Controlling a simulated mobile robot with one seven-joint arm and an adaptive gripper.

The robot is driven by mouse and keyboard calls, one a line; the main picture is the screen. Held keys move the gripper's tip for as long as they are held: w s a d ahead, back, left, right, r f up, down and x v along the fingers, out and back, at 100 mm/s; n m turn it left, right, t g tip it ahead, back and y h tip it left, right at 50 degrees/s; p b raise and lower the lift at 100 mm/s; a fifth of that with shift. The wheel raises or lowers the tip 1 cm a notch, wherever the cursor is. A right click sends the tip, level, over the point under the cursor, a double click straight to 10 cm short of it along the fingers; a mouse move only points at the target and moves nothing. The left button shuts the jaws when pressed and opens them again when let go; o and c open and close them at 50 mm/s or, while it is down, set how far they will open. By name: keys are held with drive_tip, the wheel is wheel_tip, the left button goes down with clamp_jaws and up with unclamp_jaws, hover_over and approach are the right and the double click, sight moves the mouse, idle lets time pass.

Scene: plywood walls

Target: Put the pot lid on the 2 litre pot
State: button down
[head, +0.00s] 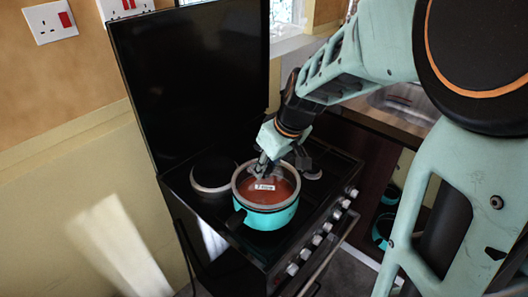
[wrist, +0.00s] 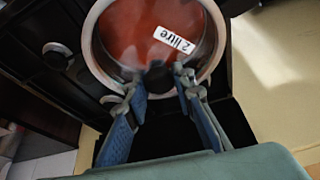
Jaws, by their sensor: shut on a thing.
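The 2 litre pot (head: 268,217) is teal with a dark handle and stands on the black stove. A "2 litre" label on a reddish surface shows inside its rim, and also in the wrist view. The pot lid (head: 240,178) looks like clear glass with a grey rim; its rim also shows in the wrist view (wrist: 91,48). It lies over the pot's mouth, roughly lined up. I cannot tell whether it touches the pot all round. My gripper (head: 263,166) is above the lid, its fingers (wrist: 160,85) shut on the lid's dark knob.
The black stove (head: 250,248) has a raised dark cover (head: 190,80) behind it and several knobs along its front right edge. A round hotplate (head: 213,174) sits left of the pot. More teal cookware (head: 384,228) is low on the right, beside the stove.

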drive_tip(key=shift+f+b, duration=0.6)
drive_tip(key=shift+b, duration=0.1)
idle(0.3)
drive_tip(key=c, duration=1.6)
unclamp_jaws()
